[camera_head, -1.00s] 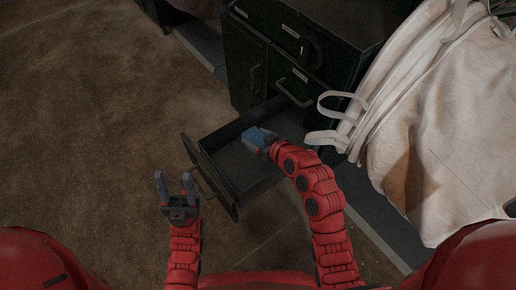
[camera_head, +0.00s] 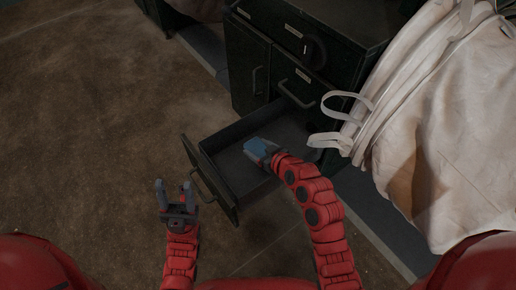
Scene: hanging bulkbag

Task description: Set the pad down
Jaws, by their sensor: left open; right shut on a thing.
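The pad (camera_head: 258,147) is a small blue block-like thing. My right gripper (camera_head: 265,153) is shut on it, and my wrist and fingers partly hide it. It shows over the inside of the open lower drawer (camera_head: 224,167); whether it touches the drawer floor I cannot tell. My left gripper (camera_head: 174,198) is open and empty, fingers pointing up in the picture, left of the drawer and apart from it.
The dark cabinet (camera_head: 283,60) has handles, labels and a round dark knob (camera_head: 312,52). A large white bulk bag (camera_head: 435,150) with loops hangs close on the right, by the cabinet. The brown floor (camera_head: 90,120) at left is clear.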

